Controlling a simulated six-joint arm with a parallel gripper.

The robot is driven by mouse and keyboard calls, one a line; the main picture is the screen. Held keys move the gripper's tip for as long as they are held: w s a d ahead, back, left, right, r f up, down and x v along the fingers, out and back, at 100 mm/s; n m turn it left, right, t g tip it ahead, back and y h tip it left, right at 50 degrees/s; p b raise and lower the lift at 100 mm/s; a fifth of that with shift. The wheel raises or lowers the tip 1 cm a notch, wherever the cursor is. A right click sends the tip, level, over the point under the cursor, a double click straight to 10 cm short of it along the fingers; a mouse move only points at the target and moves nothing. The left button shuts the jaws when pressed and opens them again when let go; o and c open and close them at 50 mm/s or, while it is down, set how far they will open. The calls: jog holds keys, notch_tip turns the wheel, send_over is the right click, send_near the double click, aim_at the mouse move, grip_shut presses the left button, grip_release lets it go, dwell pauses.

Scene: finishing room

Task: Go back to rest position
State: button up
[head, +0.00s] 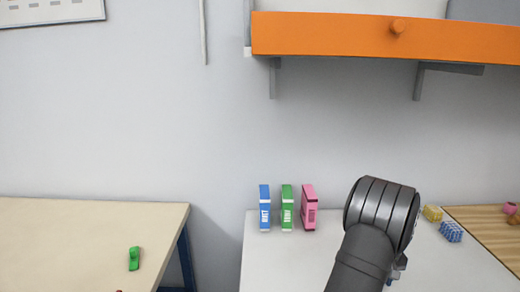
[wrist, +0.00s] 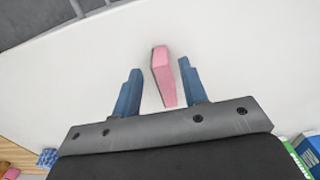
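My arm shows at the right in the head view, over the white table (head: 262,270); it hides nearly all of my gripper there. In the wrist view my gripper (wrist: 158,65) has its two blue fingers apart. A pink block (wrist: 163,72) shows between them, with a visible gap on either side. The fingers do not appear to touch it. I cannot tell its height relative to the fingertips. The block is hidden behind my arm in the head view.
A blue box (head: 264,208), a green box (head: 287,208) and a pink box (head: 309,208) stand upright at the table's back left. An orange-fronted shelf (head: 330,36) hangs above.

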notch_tip(320, 180, up, 2)
jog(key=shift+r, duration=0.1)
jog(key=s+d+r, duration=0.4)
jog(key=s+r, duration=0.3)
jog(key=s, duration=0.4)
jog(key=w+a+r+n, duration=0.1)
jog(key=w+a+n, duration=0.2)
jog(key=w+a, duration=0.65)
jog(key=w+a+n, duration=0.2)
jog(key=w+a, duration=0.4)
jog(key=a, duration=0.7)
jog(key=w+a+n, duration=0.1)
jog(key=a+n, duration=0.1)
jog(key=a, duration=1.1)
jog(key=w+a+r+n, duration=0.1)
jog(key=w+a+n, duration=0.1)
jog(key=a, duration=1.1)
jog(key=shift+w+a+n, duration=0.2)
jog(key=shift+n, duration=0.1)
